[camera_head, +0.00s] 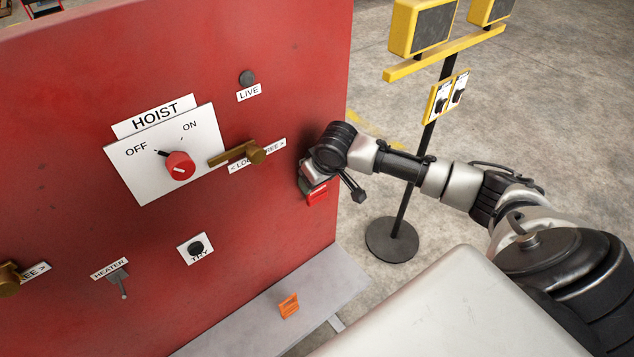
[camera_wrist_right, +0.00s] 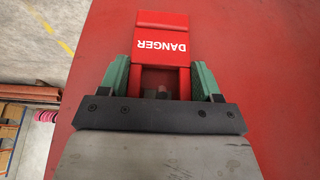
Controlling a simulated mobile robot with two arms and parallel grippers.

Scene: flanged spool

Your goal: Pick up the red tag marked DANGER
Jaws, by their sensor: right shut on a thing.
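The red tag marked DANGER (camera_wrist_right: 161,40) is between the green-padded fingers of my right gripper (camera_wrist_right: 162,78) in the right wrist view. The gripper is shut on it, and its lettering appears upside down there. In the head view the red tag (camera_head: 317,194) shows just below my right gripper (camera_head: 313,182), close to the right edge of the red panel. My right wrist hides part of the tag and the fingers in that view. I cannot tell whether the tag still touches the panel. My left gripper is in neither view.
The red panel (camera_head: 60,130) carries a HOIST switch with a red knob (camera_head: 180,166), a brass latch (camera_head: 238,153), a HEATER lever (camera_head: 119,280) and a TRY button (camera_head: 196,248). An orange piece (camera_head: 289,306) lies on the grey ledge (camera_head: 335,283). A yellow lamp stand (camera_head: 392,240) stands behind my right arm.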

